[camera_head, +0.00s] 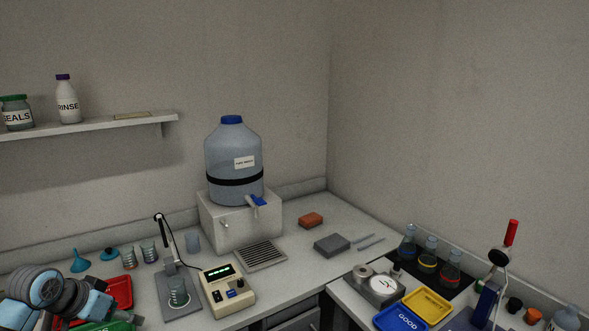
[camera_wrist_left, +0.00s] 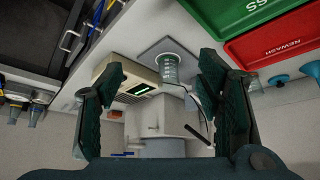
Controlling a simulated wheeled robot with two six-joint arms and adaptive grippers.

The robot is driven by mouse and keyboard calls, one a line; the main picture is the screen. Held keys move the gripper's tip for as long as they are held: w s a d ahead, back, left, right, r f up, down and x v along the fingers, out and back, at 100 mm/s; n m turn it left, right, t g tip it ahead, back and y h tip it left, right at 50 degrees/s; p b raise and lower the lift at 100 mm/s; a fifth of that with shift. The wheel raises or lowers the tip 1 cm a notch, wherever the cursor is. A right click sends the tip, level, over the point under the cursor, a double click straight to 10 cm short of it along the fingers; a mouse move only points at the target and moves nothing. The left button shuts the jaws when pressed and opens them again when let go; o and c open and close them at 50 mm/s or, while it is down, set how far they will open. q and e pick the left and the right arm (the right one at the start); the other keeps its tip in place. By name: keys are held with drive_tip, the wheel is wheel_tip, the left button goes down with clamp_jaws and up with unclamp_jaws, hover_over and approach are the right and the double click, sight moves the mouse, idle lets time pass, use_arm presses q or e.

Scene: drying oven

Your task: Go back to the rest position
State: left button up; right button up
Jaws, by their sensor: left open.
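My left gripper (camera_wrist_left: 161,75) is open in the left wrist view, with its dark green fingers wide apart and nothing held between them. Beyond the fingers I see a clear beaker (camera_wrist_left: 169,68) on a grey stand base, and the beige meter (camera_wrist_left: 140,87) beside it. In the head view my left arm comes in at the lower left, over the front-left part of the bench; its fingers cannot be made out there. My right gripper is not in view.
A red tray (camera_head: 120,291) and a green tray (camera_head: 118,327) lie close to my left arm. The probe stand (camera_head: 181,309), beige meter (camera_head: 228,290) and water jug (camera_head: 233,155) stand farther right. A shelf (camera_head: 90,127) is above. Flasks and yellow tray (camera_head: 428,306) are at right.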

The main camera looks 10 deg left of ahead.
use_arm(q)
drive_tip(key=s+d+f+m+g, duration=0.1)
drive_tip(key=s+d+f+g, duration=0.1)
drive_tip(key=s+d+f, duration=1.25)
drive_tip(key=s+d+f+n+g+y, duration=0.1)
drive_tip(key=s+d+f, duration=0.1)
drive_tip(key=s, duration=0.5)
drive_tip(key=s+d+f+n+y, duration=0.1)
drive_tip(key=s+d+f, duration=0.1)
drive_tip(key=s, duration=0.6)
wheel_tip(320, 180, down, 20)
drive_tip(key=s+a+g, duration=0.1)
drive_tip(key=s+a, duration=0.1)
drive_tip(key=s+f+g, duration=0.1)
drive_tip(key=s+f, duration=1)
drive_tip(key=s, duration=0.2)
drive_tip(key=shift+a, duration=0.15)
